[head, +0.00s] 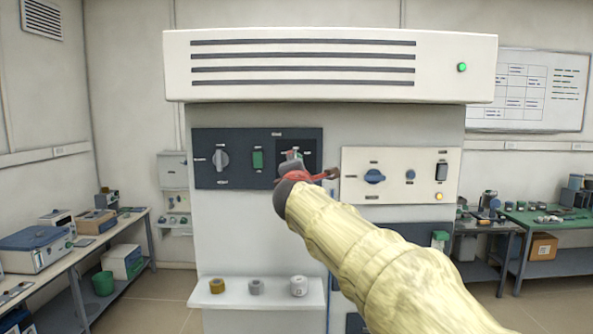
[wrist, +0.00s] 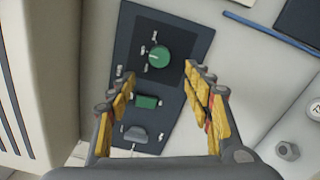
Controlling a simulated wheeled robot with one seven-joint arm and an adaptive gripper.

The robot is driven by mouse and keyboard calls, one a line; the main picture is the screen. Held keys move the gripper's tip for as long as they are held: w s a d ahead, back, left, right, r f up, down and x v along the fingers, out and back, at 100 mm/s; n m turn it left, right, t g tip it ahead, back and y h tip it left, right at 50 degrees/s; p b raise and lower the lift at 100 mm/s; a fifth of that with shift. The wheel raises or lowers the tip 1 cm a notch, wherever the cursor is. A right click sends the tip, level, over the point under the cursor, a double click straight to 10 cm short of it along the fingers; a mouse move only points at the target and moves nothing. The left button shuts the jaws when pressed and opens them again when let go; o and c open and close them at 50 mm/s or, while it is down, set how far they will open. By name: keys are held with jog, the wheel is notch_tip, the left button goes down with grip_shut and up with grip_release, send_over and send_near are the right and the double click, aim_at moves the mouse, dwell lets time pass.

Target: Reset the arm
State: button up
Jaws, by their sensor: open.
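My gripper (head: 300,172) is in front of the right part of the dark control panel (head: 205,138) on the white furnace cabinet (head: 390,120). My padded arm reaches up to it from the lower right. In the wrist view my gripper (wrist: 160,76) is open, its yellow-padded fingers apart, with nothing held between them. A round green knob (wrist: 158,57) on the panel shows between and beyond the fingertips. A green switch (wrist: 145,101) and a grey knob (wrist: 135,133) show nearer. I cannot tell whether the fingers touch the panel.
A cream panel (head: 355,190) with a blue knob (head: 375,177) is to the right. A white shelf (head: 235,303) below bears small round pieces. Benches with equipment stand at left (head: 120,232) and right (head: 530,222). Floor shows at the lower left.

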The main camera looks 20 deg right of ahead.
jog(key=s+d+f+m+g+b, duration=0.1)
jog(key=s+f+m+g, duration=0.5)
jog(key=f, duration=0.6)
jog(key=s+d+f+m+g, duration=0.15)
jog(key=s+f+m, duration=0.35)
jog(key=s+f, duration=0.5)
jog(key=s+a+f+m+g+y+b, duration=0.1)
jog(key=s+a+f+m+y+b, duration=0.1)
jog(key=s+a+f, duration=0.3)
jog(key=s+a+f+m+g+y+b, duration=0.1)
jog(key=s+a+f, duration=0.4)
jog(key=s+f, duration=0.6)
jog(key=s+a+f+m+g+y+b, duration=0.1)
jog(key=s+a+f+m+y+b, duration=0.2)
jog(key=s+f, duration=0.5)
jog(key=s+a+y+b, duration=0.1)
jog(key=s+a, duration=0.1)
jog(key=s, duration=0.2)
jog(key=shift+a+f, duration=0.15)
jog(key=shift+f, duration=0.2)
jog(key=shift+g, duration=0.25)
